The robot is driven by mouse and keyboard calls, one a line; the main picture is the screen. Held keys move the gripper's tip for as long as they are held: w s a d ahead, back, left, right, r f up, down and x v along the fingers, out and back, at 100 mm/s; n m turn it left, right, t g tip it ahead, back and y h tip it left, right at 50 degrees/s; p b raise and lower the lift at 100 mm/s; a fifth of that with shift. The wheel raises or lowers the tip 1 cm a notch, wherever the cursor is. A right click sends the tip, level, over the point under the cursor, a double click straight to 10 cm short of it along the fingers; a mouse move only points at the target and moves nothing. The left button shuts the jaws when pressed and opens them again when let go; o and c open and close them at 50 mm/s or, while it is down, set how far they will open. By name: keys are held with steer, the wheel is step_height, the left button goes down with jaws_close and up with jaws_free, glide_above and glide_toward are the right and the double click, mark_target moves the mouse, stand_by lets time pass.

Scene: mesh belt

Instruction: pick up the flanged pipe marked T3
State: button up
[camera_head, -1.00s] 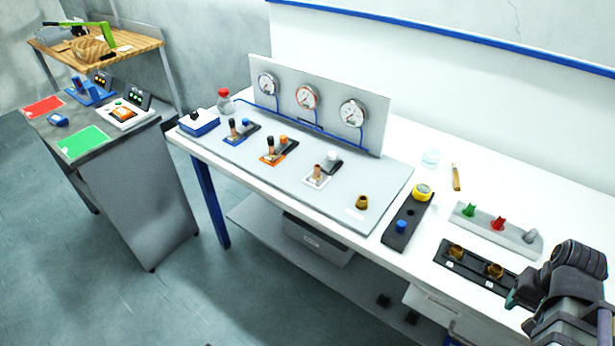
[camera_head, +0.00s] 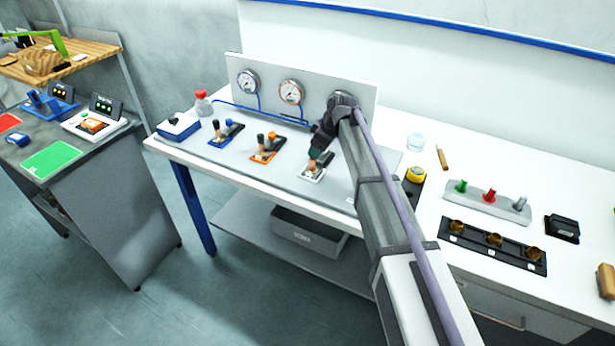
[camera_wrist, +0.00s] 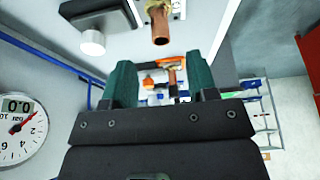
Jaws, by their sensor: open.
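A copper pipe with a flange (camera_head: 312,164) stands on the white plate of the bench board; its open end shows at the top of the wrist view (camera_wrist: 160,30). No T3 mark is readable on it. My gripper (camera_head: 318,152) is open beside and just above this pipe, partly hiding it. In the wrist view, my two green fingers (camera_wrist: 161,80) are apart with nothing held between them; the pipe lies beyond their tips. Another copper pipe, by the orange plate (camera_head: 265,157), shows farther off between the fingers (camera_wrist: 172,80). A further pipe stands at the blue plate (camera_head: 221,138).
The gauge panel (camera_head: 240,66) stands close behind my gripper; one dial (camera_wrist: 22,130) is near in the wrist view. My arm crosses the bench and hides part of the board. A black rack with brass pieces (camera_head: 477,250) and a grey valve block (camera_head: 470,203) lie right.

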mark_target(310, 164)
steer(key=x, duration=0.1)
steer(key=b+x, duration=0.1)
steer(key=shift+f, duration=0.5)
steer(key=shift+a, duration=0.1)
steer(key=b+x, duration=0.4)
steer(key=shift+f+b, duration=0.3)
steer(key=shift+f, duration=0.05)
steer(key=shift+a+f+b, duration=0.2)
steer(key=shift+f+b, duration=0.1)
steer(key=shift+r, duration=0.25)
jaws_close()
